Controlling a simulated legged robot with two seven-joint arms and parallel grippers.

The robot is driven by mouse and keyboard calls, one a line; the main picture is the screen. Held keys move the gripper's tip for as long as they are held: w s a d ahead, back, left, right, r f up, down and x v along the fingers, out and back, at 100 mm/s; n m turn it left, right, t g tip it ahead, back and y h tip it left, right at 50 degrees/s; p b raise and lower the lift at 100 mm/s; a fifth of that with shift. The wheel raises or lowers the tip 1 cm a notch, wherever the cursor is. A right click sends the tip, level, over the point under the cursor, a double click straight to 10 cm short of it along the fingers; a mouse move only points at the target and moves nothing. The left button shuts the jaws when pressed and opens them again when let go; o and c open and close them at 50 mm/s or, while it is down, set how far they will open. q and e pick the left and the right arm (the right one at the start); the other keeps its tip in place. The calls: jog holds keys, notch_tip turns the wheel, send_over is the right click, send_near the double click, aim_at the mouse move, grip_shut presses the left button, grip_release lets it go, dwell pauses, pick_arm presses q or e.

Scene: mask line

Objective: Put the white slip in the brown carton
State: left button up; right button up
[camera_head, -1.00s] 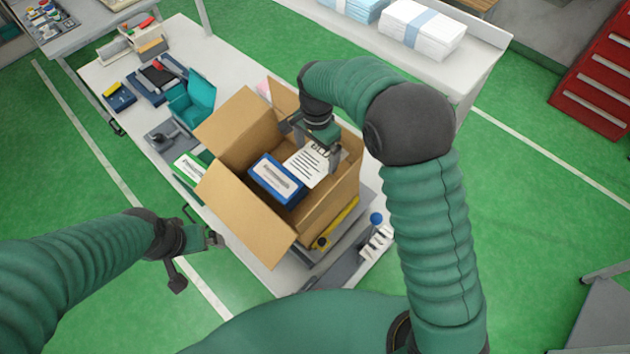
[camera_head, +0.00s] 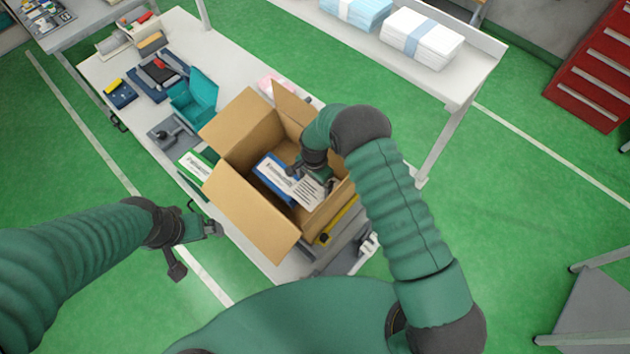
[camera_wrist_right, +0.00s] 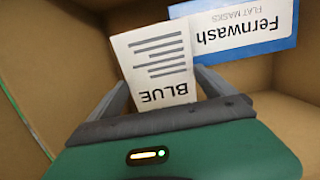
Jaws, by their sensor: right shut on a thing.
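The open brown carton (camera_head: 238,200) stands on the table with its flaps spread. The white slip (camera_head: 309,190) is inside the carton's opening, held by my right gripper (camera_head: 308,178), which reaches down into the carton. In the right wrist view the slip (camera_wrist_right: 157,62) reads "BLUE" with printed lines and sits between the fingers of the gripper (camera_wrist_right: 160,95). A blue and white box (camera_head: 272,176) lies in the carton beside the slip; it reads "Fernwash flat masks" in the wrist view (camera_wrist_right: 245,28). My left gripper (camera_head: 208,229) is empty, outside the carton at the table's left edge.
A teal holder (camera_head: 194,98), a dark blue tray (camera_head: 155,80) and a green and white box (camera_head: 195,165) are on the table left of the carton. A back table (camera_head: 470,75) holds stacks of white and blue masks (camera_head: 421,35). A red drawer cabinet (camera_head: 598,75) stands at the right.

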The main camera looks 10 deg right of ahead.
aim_at(311, 189)
jog(key=shift+a, duration=0.25)
jog(key=shift+a+f+b, duration=0.2)
jog(key=shift+a+b, duration=0.15)
jog(key=shift+b, duration=0.05)
jog(key=o, duration=1)
jog(key=shift+s, duration=0.1)
jog(key=shift+c, duration=0.2)
jog(key=shift+o, duration=0.6)
jog(key=shift+d, duration=0.55)
jog(key=shift+d+r+p, duration=0.1)
jog(key=shift+r+p, duration=0.05)
jog(key=shift+p, duration=0.15)
jog(key=shift+r, duration=0.4)
pick_arm(q)
jog(key=f+b, duration=0.3)
jog(key=f, duration=0.1)
jog(key=shift+s+a+b, duration=0.1)
jog(key=shift+a+b, duration=0.15)
jog(key=shift+b, duration=0.1)
pick_arm(e)
notch_tip(311, 189, up, 12)
jog(key=shift+f, duration=0.25)
